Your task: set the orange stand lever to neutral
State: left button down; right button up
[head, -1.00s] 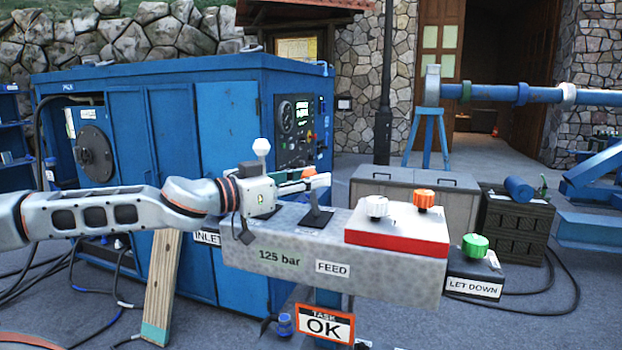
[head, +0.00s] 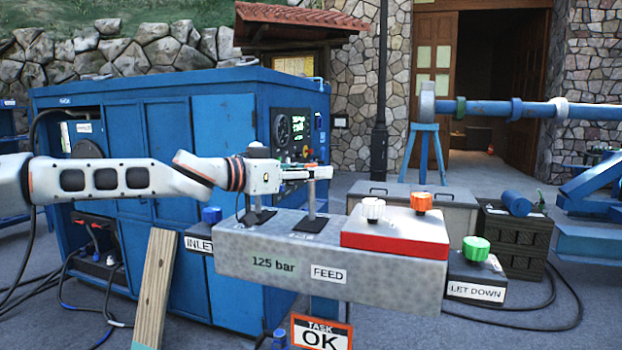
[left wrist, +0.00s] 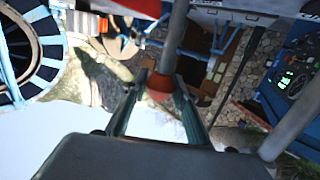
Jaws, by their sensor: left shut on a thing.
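My left gripper (head: 318,172) reaches in over the grey console marked 125 bar and FEED (head: 240,240). It is shut on the upper part of the stand lever (head: 311,197), whose grey shaft rises nearly upright from a dark base plate. In the left wrist view, the orange-red knob (left wrist: 160,86) shows between the fingers of the left gripper (left wrist: 160,100). A second lever (head: 258,201) stands left of it, partly hidden by my gripper body. My right gripper is not in view.
A green knob (head: 475,248) sits at the right on the LET DOWN box. A blue cabinet (head: 170,130) stands close behind my arm.

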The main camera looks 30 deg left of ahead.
pick_arm(q)
jog(key=shift+a, duration=0.1)
jog(key=c, duration=1.6)
grip_release()
jog(key=shift+f, duration=0.1)
jog(key=shift+s, duration=0.15)
jog(key=shift+v, duration=0.85)
jog(key=v, duration=1)
